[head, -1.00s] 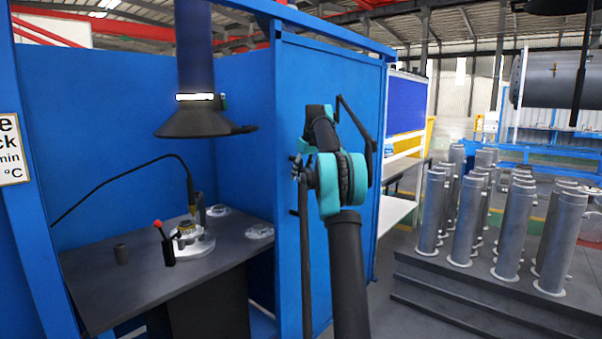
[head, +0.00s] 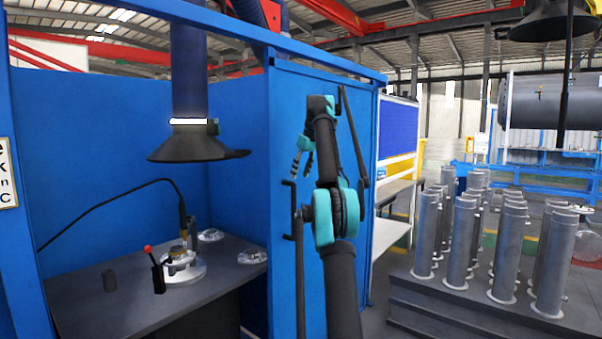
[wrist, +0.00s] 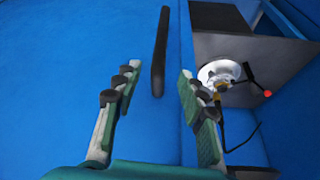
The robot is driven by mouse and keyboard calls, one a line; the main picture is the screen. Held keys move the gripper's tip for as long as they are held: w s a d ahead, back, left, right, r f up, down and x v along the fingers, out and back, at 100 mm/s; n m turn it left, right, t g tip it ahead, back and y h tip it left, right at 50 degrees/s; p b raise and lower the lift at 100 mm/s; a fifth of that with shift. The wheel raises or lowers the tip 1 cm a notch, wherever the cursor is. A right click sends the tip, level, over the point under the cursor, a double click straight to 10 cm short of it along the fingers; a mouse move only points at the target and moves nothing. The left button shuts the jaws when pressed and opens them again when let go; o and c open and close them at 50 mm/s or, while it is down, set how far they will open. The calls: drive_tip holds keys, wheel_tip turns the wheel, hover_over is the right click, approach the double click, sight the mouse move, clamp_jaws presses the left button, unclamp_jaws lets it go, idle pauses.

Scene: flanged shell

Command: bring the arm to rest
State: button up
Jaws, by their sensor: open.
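My arm (head: 332,215) stands raised in front of the blue booth's side panel, its teal joint at mid-height and the upper link pointing up. My gripper (head: 299,155) is at its upper left, seen small in the head view. In the wrist view my gripper (wrist: 155,92) is open, its two fingers well apart with nothing held between them. A dark bar (wrist: 160,52) shows beyond and between the fingers against the blue panel.
The blue booth (head: 105,130) holds a dark table (head: 80,300) with a white round fixture (head: 185,272) under an extraction hood (head: 195,143). Flanged grey cylinders (head: 508,250) stand on a dark platform (head: 450,310) at right. A white shelf (head: 390,237) lies behind the panel.

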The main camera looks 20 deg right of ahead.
idle(0.4)
drive_tip(key=s+a+f+m+h, duration=0.1)
drive_tip(key=s+a+f, duration=0.4)
drive_tip(key=s+f, duration=0.35)
drive_tip(key=s+a+f+m, duration=0.2)
drive_tip(key=s+a+f, duration=0.4)
drive_tip(key=f, duration=0.4)
drive_tip(key=s+a+f, duration=0.1)
drive_tip(key=s+f, duration=0.7)
drive_tip(key=s, duration=0.3)
drive_tip(key=s+a+f+m, duration=0.1)
drive_tip(key=s+a+f, duration=0.1)
drive_tip(key=s+f, duration=0.7)
drive_tip(key=s+a+f, duration=0.1)
drive_tip(key=s+f, duration=0.8)
drive_tip(key=s, duration=0.6)
drive_tip(key=shift+s+a+f+m+h, duration=0.2)
drive_tip(key=shift+s+f+m+h, duration=0.1)
drive_tip(key=shift+h, duration=0.1)
